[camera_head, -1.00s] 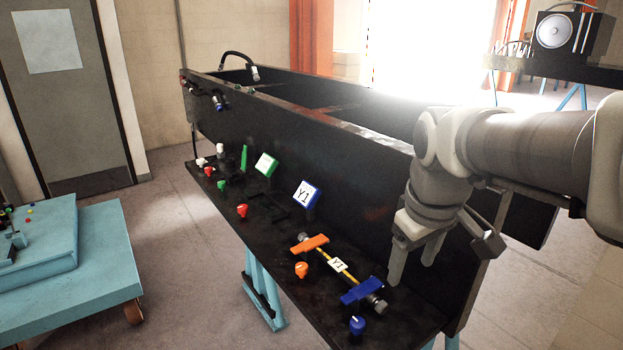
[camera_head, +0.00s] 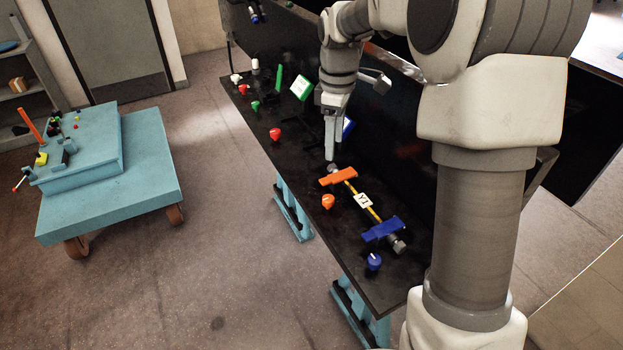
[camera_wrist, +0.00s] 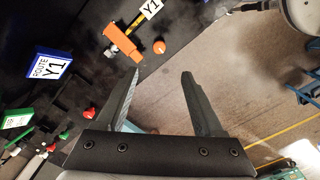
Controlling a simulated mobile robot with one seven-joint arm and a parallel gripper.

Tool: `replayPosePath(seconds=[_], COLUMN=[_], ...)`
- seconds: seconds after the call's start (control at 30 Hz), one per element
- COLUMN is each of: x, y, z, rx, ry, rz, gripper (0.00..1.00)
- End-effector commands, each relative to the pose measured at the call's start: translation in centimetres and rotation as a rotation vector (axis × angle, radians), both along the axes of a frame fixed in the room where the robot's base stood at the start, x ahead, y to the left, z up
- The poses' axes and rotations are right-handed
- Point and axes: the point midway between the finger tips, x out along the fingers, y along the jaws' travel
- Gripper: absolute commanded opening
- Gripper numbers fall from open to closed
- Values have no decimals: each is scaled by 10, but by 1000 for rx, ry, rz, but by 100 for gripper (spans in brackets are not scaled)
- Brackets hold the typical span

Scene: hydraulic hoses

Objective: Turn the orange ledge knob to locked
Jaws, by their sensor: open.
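The orange ledge knob (camera_head: 328,202) sits on the black ledge (camera_head: 300,170), in front of the orange clamp block (camera_head: 338,178). In the wrist view the knob (camera_wrist: 159,47) is beyond the fingertips, above and between them, apart from both. My gripper (camera_head: 333,158) hangs over the ledge just behind the orange block in the head view. In the wrist view my gripper (camera_wrist: 160,75) is open, with nothing between its fingers. The knob's pointer direction is too small to tell.
A yellow hose with a Y1 tag (camera_head: 363,200) runs to a blue block (camera_head: 382,229). A blue knob (camera_head: 374,262) is at the near end and a red knob (camera_head: 275,134) farther along. A black wall stands behind. A blue cart (camera_head: 110,185) is at left, with clear floor between.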

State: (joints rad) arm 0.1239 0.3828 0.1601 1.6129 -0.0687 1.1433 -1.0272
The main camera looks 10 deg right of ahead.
Motion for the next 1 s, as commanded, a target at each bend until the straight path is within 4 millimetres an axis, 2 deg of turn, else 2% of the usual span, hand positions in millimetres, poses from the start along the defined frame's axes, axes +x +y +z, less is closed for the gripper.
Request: replayPosePath(seconds=[0.27,0.37,0.8,1.0], x=[5,4,3,4], y=[0,0,0,0], z=[-15,-31,-126,-159], rx=[3,3,2,3], ry=[11,13,15,11], rz=[21,21,20,20], gripper=[70,70,70,70])
